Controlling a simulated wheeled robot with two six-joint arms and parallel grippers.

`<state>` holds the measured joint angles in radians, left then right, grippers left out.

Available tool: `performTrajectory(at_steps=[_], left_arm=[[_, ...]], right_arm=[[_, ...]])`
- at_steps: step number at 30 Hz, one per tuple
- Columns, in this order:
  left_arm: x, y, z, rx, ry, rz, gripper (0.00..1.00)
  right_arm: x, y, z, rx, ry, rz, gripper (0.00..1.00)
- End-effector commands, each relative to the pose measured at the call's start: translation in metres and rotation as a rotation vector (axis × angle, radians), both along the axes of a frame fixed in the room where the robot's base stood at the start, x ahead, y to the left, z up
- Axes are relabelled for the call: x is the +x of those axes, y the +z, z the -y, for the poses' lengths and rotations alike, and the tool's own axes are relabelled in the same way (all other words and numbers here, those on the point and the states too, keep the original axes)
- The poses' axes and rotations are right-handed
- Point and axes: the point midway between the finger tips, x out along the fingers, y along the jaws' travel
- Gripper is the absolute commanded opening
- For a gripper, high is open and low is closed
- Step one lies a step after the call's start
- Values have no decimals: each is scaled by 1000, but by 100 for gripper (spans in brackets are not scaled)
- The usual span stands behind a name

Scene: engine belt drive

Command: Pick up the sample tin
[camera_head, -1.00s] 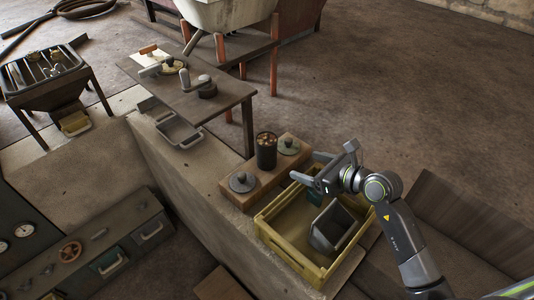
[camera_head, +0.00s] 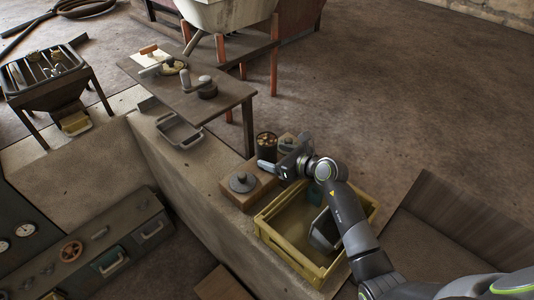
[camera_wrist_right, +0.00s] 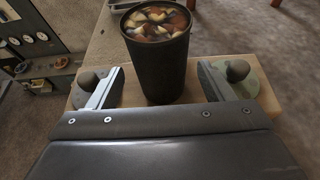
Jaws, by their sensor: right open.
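The sample tin (camera_head: 266,144), a dark open cylinder filled with brown and pale pieces, stands upright on a wooden block (camera_head: 261,190). In the right wrist view the tin (camera_wrist_right: 158,62) is in the upper middle, seen from above its rim. My right gripper (camera_head: 274,157) is open at the near side of the tin. In the wrist view its fingers point forward to the left and right of the tin's lower part, with gaps on both sides. The tin's lower part is hidden by my gripper in the head view. My left gripper is not in view.
Knobbed round lids flank the tin: a grey one (camera_head: 242,182) and a greenish one (camera_wrist_right: 229,78). A yellow crate (camera_head: 279,247) holding a dark bin (camera_head: 324,231) lies below my right arm. A small table (camera_head: 222,101) and a grey tray (camera_head: 179,132) are beyond.

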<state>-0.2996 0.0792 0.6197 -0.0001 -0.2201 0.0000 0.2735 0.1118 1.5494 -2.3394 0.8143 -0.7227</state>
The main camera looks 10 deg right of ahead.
Motion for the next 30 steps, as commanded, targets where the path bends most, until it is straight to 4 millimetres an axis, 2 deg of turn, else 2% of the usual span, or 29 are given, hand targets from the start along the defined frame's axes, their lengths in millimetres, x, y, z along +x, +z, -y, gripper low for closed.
performTrajectory(at_steps=[6,16,27,29,30], left_arm=[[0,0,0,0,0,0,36],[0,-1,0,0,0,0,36],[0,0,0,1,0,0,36],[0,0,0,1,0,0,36],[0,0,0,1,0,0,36]], right_arm=[[18,-9,-11,0,0,1,74],[21,-11,-13,-1,0,1,74],[21,-11,-13,-1,0,1,26],[21,-11,-13,-1,0,1,19],[21,-10,-13,0,-1,2,19]])
